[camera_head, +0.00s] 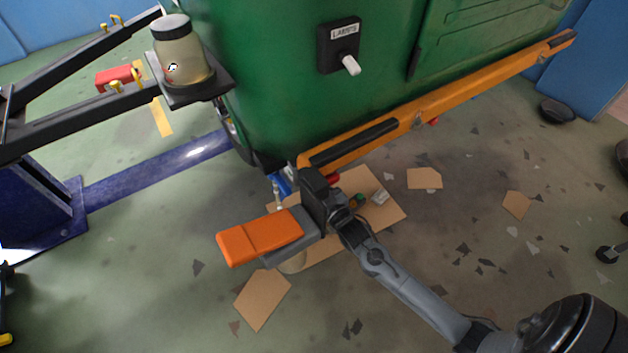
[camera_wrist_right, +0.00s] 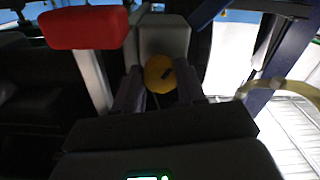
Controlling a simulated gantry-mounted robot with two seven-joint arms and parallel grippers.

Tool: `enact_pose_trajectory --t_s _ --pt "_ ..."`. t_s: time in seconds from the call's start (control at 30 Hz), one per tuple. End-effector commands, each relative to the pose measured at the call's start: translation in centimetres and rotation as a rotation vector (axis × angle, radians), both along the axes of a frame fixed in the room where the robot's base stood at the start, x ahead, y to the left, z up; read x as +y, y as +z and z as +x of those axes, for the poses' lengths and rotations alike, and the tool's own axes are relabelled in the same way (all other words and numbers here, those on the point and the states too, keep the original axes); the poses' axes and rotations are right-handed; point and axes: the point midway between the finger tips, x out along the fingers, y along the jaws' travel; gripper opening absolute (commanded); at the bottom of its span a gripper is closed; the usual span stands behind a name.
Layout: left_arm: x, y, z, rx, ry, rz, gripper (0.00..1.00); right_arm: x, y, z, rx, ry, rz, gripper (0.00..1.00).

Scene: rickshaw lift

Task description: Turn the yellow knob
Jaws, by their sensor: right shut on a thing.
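The yellow knob (camera_wrist_right: 160,73) shows as a round disc with a dark slot in the right wrist view, against a grey block. My right gripper (camera_wrist_right: 159,88) is shut on it, with one finger on each side. In the head view my right arm reaches in from the lower right to the lower edge of the green body, where its fingertips and the knob are hidden. My left gripper is not in view.
A red-padded part (camera_wrist_right: 88,28) stands close left of my right gripper. The green body (camera_head: 290,80) carries a switch (camera_head: 340,48) and an orange rail (camera_head: 450,92). A jar (camera_head: 180,52) sits on a bracket at left. Cardboard pieces (camera_head: 262,298) lie on the floor.

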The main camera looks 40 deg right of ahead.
Motion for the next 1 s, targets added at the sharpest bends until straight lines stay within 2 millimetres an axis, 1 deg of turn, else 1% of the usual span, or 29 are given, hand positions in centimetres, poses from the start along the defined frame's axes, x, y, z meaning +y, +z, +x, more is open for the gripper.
enact_pose_trajectory --t_s 0.03,0.3,0.6,1.0 --pt "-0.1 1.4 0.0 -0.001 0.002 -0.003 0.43 0.0 0.7 0.0 0.009 0.0 -0.041 0.09" --pt "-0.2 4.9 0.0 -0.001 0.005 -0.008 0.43 -0.1 0.7 0.0 0.041 0.0 -0.294 0.09" --pt "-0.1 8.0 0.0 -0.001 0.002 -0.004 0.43 -0.1 0.6 0.0 0.076 0.002 -0.577 0.09" --pt "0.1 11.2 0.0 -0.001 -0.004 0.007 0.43 -0.1 0.6 0.0 0.125 0.001 -0.954 0.09"
